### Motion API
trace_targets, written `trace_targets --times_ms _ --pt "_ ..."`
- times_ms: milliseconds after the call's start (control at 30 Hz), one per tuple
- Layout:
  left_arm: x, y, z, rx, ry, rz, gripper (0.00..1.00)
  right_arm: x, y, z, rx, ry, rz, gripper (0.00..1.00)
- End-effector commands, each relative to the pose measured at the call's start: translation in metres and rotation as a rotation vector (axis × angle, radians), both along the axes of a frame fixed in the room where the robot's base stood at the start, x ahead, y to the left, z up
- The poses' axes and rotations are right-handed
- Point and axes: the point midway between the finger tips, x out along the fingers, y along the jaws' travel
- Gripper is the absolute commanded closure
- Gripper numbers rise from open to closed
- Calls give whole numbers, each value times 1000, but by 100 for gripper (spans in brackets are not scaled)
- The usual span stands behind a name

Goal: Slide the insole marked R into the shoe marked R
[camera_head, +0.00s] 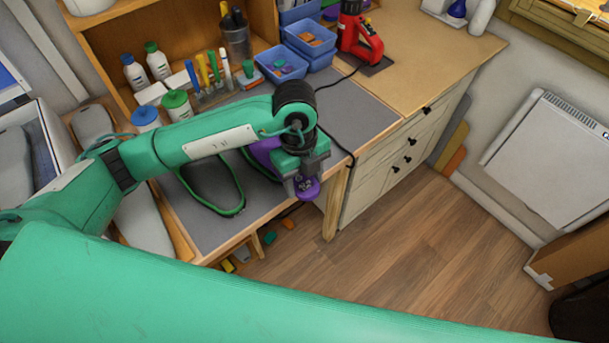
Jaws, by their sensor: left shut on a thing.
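My left gripper (307,183) hangs at the front edge of the workbench, pointing down. It is shut on a purple thing (308,189), mostly hidden by the jaws. More purple (264,153) shows just behind the wrist; I cannot tell whether it is the same piece. A dark loop with a green rim (222,212) lies on the grey mat, left of the gripper and partly under my arm. I cannot tell whether it is a shoe or an insole. No R mark is readable. My right gripper is out of view.
The grey mat (213,232) covers the bench front. Blue bins (281,64), bottles (134,72) and a pen cup (235,40) stand behind. A red tool (358,38) trails a cable. Grey sole-shaped pieces (146,222) lie at left. Wooden floor (410,245) is open at right.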

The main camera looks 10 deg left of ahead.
Motion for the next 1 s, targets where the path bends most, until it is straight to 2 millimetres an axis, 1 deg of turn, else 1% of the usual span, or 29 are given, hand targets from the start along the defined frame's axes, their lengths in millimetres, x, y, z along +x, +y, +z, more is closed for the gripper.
trace_targets --times_ms 33,133,200,1000 --pt "0 0 -7 0 0 0 73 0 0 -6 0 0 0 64" --pt "1 1 -14 0 0 0 73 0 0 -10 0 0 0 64" --pt "6 6 -12 0 -1 2 73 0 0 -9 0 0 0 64" --pt "50 53 -19 2 -1 1 73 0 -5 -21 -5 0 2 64"
